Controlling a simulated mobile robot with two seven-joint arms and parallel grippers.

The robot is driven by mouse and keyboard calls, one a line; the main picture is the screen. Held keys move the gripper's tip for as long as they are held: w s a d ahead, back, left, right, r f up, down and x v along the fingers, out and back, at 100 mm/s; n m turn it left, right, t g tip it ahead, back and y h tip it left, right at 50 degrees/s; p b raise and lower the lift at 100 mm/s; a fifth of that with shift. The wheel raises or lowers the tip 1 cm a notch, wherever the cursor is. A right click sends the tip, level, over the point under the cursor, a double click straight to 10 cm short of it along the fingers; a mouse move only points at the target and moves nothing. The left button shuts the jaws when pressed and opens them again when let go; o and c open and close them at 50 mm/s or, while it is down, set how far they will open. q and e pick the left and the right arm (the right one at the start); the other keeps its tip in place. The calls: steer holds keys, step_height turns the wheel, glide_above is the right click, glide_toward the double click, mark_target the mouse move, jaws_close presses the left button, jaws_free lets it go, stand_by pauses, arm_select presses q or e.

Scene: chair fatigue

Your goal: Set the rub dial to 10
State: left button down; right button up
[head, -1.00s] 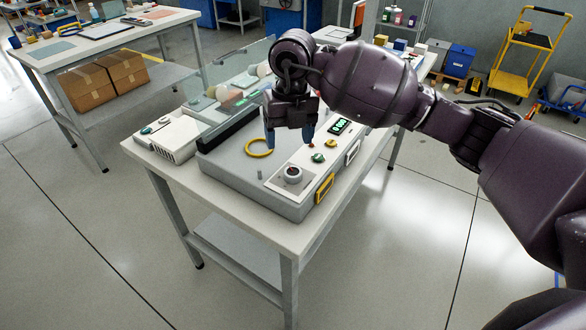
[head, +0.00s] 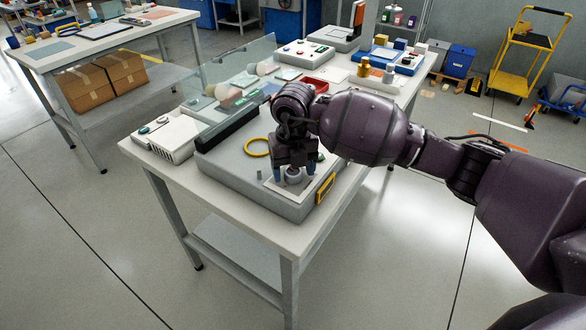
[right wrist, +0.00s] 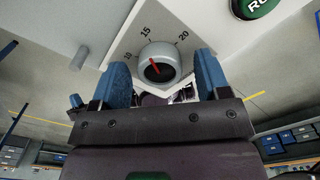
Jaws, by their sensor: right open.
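The rub dial (head: 293,177) is a grey round knob on the white panel of the grey machine (head: 235,181). In the right wrist view the dial (right wrist: 161,62) has a dark face with a short red mark. The printed numbers 10, 15 and 20 run from left to right around its far side. The red mark slants toward the upper left, roughly the 10 to 15 side; the exact setting is hard to tell. My right gripper (head: 293,173) is open above the dial, its blue fingers on either side of the knob, apparently with gaps. My left gripper is not in view.
A green button (right wrist: 256,6) sits beside the dial panel. A clear shield (head: 236,80) stands behind.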

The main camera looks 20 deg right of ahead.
steer(key=c, duration=0.9)
steer(key=n, duration=0.6)
steer(key=shift+f+n+b, duration=0.1)
steer(key=shift+n+b, duration=0.2)
steer(key=n+b, duration=0.1)
steer(key=n, duration=0.4)
stand_by(0.5)
steer(key=o, duration=0.9)
